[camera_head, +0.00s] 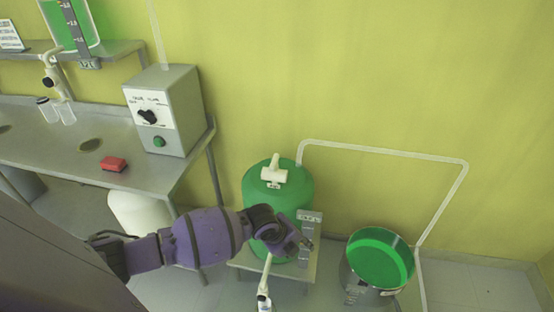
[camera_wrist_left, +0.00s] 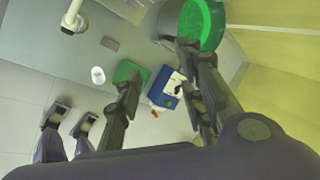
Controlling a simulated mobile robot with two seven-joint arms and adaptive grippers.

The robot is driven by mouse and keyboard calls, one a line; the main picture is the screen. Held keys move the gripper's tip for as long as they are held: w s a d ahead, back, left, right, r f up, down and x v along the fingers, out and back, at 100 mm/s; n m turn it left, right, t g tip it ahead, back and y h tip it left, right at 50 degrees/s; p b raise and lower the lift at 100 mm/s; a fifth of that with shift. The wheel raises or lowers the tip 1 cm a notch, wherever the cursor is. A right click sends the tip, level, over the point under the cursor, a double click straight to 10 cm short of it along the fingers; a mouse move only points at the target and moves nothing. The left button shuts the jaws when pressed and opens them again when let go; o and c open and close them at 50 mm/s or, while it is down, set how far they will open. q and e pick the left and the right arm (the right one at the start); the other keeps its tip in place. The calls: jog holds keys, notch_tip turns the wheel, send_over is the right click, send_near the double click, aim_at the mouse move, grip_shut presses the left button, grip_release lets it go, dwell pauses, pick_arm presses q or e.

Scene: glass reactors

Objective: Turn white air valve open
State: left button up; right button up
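A white valve (camera_head: 273,172) sits on top of a green tank (camera_head: 251,195) in the head view. A second white valve or tap (camera_head: 264,292) shows lower down, in front of the tank. My left gripper (camera_head: 303,240) is in front of the tank's right side, below and right of the top valve and apart from it. A white tap-like piece (camera_wrist_left: 73,18) shows at upper left there.
A blue box (camera_wrist_left: 163,96) shows in the wrist view.

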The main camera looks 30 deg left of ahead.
pick_arm(q)
jog(key=w+a+r+m+y+b, duration=0.1)
jog(key=w+a+r+m+y, duration=0.1)
jog(key=w+a+r+m, duration=0.55)
jog(key=m+y+b, duration=0.1)
jog(key=m+y, duration=0.1)
send_near(274, 160)
jog(key=shift+w+d+f+g, duration=0.1)
jog(key=shift+w+f+g, duration=0.25)
jog(key=shift+f, duration=0.35)
jog(key=shift+w+a+r, duration=0.1)
jog(key=shift+w+a, duration=0.05)
jog(key=shift+a, duration=0.05)
jog(key=b+x, duration=0.1)
jog(key=x, duration=0.6)
jog(key=shift+w, duration=0.2)
pick_arm(e)
jog(key=f, duration=0.1)
jog(key=s+f, duration=0.1)
jog(key=d+f, duration=0.1)
jog(key=shift+s, duration=0.3)
pick_arm(q)
grip_shut()
